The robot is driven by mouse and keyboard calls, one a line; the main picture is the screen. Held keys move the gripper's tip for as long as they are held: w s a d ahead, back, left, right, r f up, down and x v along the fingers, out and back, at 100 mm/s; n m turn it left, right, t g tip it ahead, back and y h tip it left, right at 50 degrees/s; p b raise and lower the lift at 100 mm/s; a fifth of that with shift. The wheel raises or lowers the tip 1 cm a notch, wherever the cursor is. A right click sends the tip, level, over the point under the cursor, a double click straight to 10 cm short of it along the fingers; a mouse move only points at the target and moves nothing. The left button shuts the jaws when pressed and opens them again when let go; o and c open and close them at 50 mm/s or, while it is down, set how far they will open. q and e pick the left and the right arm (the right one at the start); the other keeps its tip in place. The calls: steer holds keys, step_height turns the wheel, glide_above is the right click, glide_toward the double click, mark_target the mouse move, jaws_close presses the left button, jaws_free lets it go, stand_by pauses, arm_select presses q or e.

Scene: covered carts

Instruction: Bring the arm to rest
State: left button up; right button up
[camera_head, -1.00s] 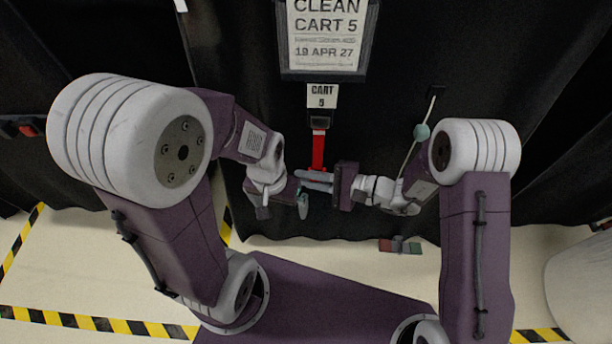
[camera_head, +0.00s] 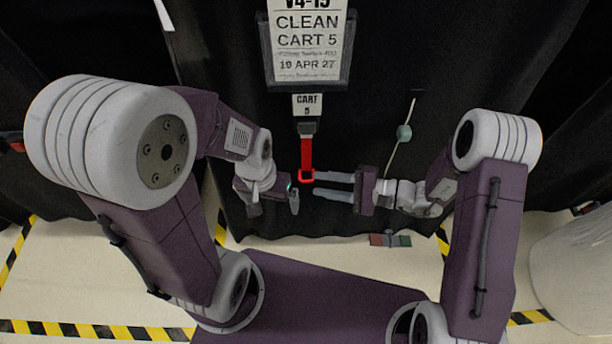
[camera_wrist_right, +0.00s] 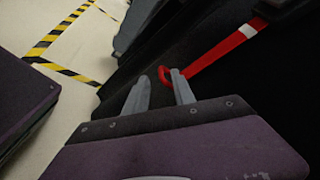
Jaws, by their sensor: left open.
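My left gripper (camera_head: 292,198) is open and empty in the head view, just left of and below the end of a red strap (camera_head: 307,153). My right gripper (camera_head: 316,184) points left in the head view, its two fingers apart and its tips close to the red loop at the strap's lower end. In the right wrist view the open fingers (camera_wrist_right: 160,82) show with nothing clearly held between them. The strap (camera_wrist_right: 212,61) ends in a loop close to one fingertip; I cannot tell whether they touch.
A black-covered cart (camera_head: 350,120) stands in front, with a CLEAN CART 5 sign (camera_head: 308,40) and a small CART 5 tag (camera_head: 307,105). A cord with a greenish toggle (camera_head: 404,132) hangs to the right. Yellow-black tape (camera_head: 95,330) marks the light floor.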

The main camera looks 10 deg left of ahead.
steer(key=shift+d+r, duration=0.1)
steer(key=shift+d, duration=0.55)
steer(key=shift+r, duration=0.1)
